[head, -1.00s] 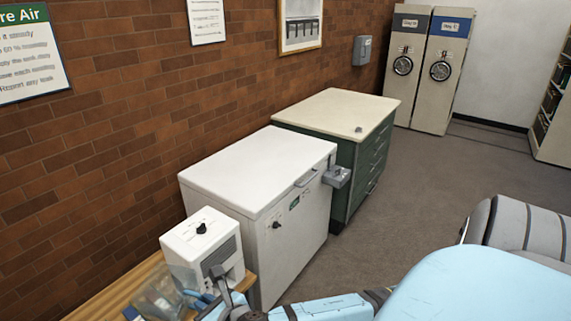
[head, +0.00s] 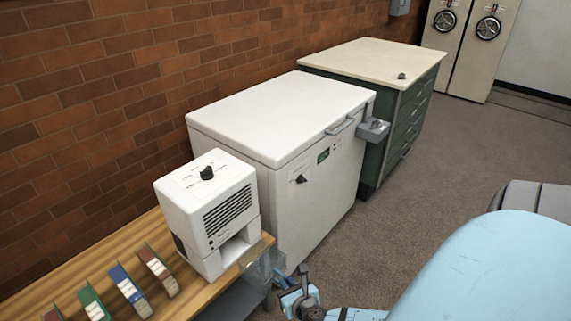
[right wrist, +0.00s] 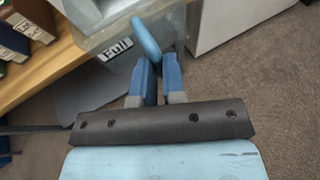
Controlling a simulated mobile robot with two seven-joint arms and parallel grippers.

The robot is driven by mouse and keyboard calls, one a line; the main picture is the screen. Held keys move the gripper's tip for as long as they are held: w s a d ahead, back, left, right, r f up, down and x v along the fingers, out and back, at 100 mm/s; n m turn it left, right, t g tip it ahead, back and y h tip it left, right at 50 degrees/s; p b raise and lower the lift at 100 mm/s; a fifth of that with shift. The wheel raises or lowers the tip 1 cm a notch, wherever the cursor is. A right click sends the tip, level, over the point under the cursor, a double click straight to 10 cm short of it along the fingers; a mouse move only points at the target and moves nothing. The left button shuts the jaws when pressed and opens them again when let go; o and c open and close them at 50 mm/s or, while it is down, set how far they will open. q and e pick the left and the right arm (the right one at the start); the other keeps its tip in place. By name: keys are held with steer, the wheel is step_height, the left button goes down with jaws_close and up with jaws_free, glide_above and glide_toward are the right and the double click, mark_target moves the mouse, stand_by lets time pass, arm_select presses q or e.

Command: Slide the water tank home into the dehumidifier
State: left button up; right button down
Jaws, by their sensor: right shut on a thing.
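The dehumidifier (head: 207,212) is a white box with a black knob on top and a dark louvre grille. It stands near the right end of the wooden bench, and the bay low in its front looks empty. My right gripper (head: 287,278) is in front of it, to the lower right. In the right wrist view, my right gripper (right wrist: 158,75) is shut on the blue handle of the clear water tank (right wrist: 170,22). The tank also shows faintly in the head view (head: 257,270), outside the bay, off the bench's end. My left gripper is not in view.
Several coloured box files (head: 127,288) stand on the wooden bench (head: 62,276) left of the dehumidifier. A white chest freezer (head: 290,118) stands right behind it, with a green cabinet (head: 405,115) beyond. Grey floor on the right is open.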

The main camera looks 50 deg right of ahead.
mark_target(266, 273)
steer(key=shift+w+d+f+b, duration=0.25)
steer(key=shift+w+f+b, duration=0.6)
steer(key=shift+w+f, duration=0.45)
steer(key=shift+w+d+f+b, duration=0.2)
steer(key=shift+w+f+b, duration=0.75)
steer(key=shift+w, duration=0.55)
steer(key=shift+w+f, duration=0.2)
steer(key=shift+w, duration=0.35)
steer(key=shift+w+a+b, duration=0.2)
steer(key=shift+w+b, duration=0.35)
steer(key=shift+w, duration=0.9)
steer(key=shift+w+b, duration=0.35)
steer(key=shift+w, duration=0.65)
steer(key=shift+w+a+f+b, duration=0.15)
steer(key=shift+w+b, duration=0.4)
steer(key=shift+w, duration=0.7)
steer(key=shift+w+a+b, duration=0.1)
steer(key=shift+w+b, duration=0.35)
steer(key=shift+w, duration=0.55)
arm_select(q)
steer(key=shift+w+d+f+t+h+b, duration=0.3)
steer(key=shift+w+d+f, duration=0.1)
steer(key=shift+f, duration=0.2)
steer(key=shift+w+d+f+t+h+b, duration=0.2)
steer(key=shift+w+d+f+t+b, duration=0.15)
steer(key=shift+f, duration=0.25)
arm_select(e)
steer(key=shift+w+a+f, duration=0.1)
steer(key=shift+w+f, duration=0.1)
steer(key=shift+w, duration=1.4)
